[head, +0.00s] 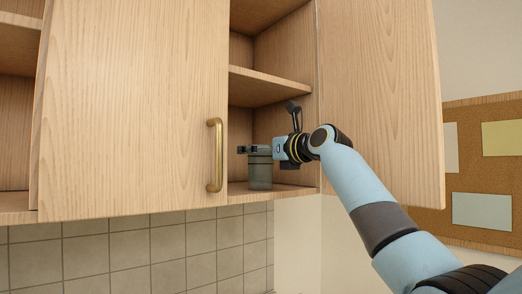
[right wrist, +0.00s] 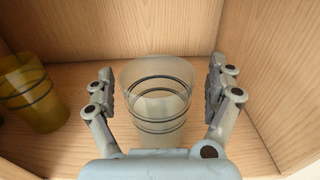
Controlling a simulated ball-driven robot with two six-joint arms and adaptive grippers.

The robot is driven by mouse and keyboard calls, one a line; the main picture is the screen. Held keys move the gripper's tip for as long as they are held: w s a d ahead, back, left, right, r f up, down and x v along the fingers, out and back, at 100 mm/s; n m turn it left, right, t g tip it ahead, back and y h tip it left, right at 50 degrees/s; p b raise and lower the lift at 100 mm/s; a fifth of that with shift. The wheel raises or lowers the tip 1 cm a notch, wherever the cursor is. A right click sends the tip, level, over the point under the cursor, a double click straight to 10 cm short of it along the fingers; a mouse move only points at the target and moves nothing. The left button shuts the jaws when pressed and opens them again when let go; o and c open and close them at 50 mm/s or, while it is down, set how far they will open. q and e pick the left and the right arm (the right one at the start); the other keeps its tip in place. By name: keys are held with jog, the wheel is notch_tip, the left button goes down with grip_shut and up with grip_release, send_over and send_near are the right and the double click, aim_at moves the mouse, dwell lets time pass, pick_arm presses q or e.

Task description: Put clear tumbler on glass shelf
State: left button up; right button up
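The clear tumbler (right wrist: 158,103) has dark bands and stands upright on the cabinet's wooden bottom board (right wrist: 80,150). In the head view the tumbler (head: 260,174) looks grey-green inside the open cabinet bay. My right gripper (right wrist: 160,82) is open, with one finger on each side of the tumbler and a small gap on both sides. In the head view the right gripper (head: 257,150) is at the tumbler's upper part. My left gripper is not in view. No shelf made of glass shows; the shelves seen are wooden.
An amber tumbler (right wrist: 33,93) with dark bands stands to the left in the right wrist view. A middle shelf (head: 265,87) is above my gripper. A cabinet door with a brass handle (head: 215,155) is at the left, and an open door (head: 375,95) at the right.

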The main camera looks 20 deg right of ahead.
jog(key=shift+s+r, duration=0.1)
jog(key=shift+r, duration=0.2)
jog(key=shift+s+d+f, duration=0.1)
jog(key=shift+s+d, duration=0.05)
jog(key=shift+s, duration=0.1)
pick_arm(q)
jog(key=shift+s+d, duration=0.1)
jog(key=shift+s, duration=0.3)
pick_arm(e)
jog(key=v, duration=1.1)
jog(key=shift+s, duration=0.2)
